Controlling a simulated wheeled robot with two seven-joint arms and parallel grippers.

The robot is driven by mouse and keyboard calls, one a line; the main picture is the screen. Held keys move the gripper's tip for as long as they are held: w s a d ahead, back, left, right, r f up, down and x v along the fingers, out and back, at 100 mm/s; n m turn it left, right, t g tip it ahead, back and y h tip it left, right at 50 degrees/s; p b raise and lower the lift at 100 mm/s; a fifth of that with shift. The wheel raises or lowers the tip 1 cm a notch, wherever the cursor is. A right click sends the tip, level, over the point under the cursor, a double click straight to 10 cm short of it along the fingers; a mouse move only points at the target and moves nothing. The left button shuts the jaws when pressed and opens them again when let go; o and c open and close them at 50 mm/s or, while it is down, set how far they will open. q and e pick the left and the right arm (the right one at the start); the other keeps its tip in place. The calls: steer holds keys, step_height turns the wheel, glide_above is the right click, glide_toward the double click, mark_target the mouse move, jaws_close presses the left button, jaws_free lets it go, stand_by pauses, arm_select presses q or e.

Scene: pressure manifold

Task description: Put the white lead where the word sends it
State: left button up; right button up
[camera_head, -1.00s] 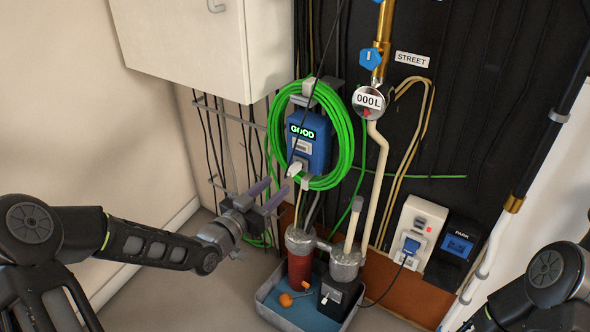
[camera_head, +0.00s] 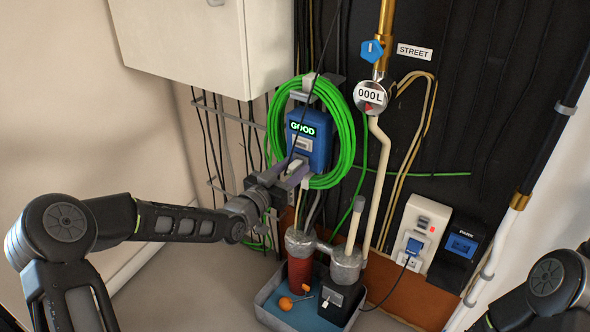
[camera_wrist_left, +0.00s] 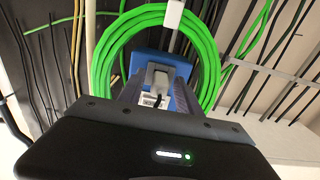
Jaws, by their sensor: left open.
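A blue box (camera_head: 309,145) with a screen reading GOOD hangs inside a coil of green hose on the dark wall. The pale plug of the white lead (camera_head: 295,167) sits at the box's lower front; in the left wrist view the plug (camera_wrist_left: 158,78) looks grey-white. My left gripper (camera_head: 288,178) is open, its two fingers on either side of the plug in the left wrist view (camera_wrist_left: 157,92). I cannot tell whether they touch it. A black unit marked PARK (camera_head: 460,246) with a blue screen is at the lower right. My right gripper is out of view.
A tray (camera_head: 270,312) holds a red cylinder (camera_head: 300,270) and a black box (camera_head: 338,300). A dial reading 000L (camera_head: 370,96) and a STREET label (camera_head: 414,52) are above.

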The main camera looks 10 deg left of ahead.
mark_target(289, 172)
arm_select(q)
steer(key=shift+b, duration=0.6)
stand_by(1.1)
steer(key=shift+c, duration=0.3)
jaws_close()
stand_by(1.0)
steer(key=shift+s, duration=0.1)
steer(key=shift+v, duration=3)
